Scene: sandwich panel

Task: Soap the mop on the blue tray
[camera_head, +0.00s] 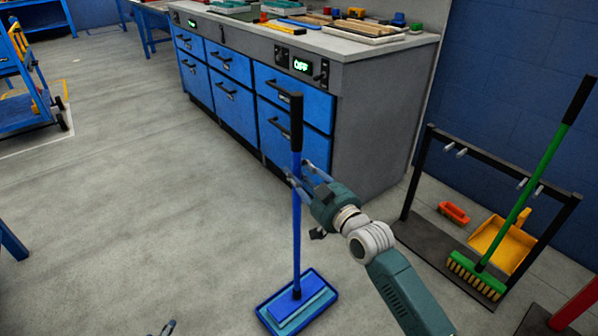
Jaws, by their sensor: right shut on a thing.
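A mop (296,222) with a blue shaft and black grip stands nearly upright in the camera_head view. Its flat blue head rests on or just above a blue tray (265,315) on the floor; I cannot tell whether it touches. My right gripper (300,176) is shut on the blue shaft, below the black grip. My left gripper (168,327) shows only as a fingertip at the bottom edge; its jaws are mostly out of frame.
A workbench with blue drawers (230,98) stands behind the mop. At right, a black rack (496,165) stands by a green broom (520,205), a yellow dustpan (500,245) and an orange brush (453,213). A blue cart (28,97) is at left. Floor left of the mop is clear.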

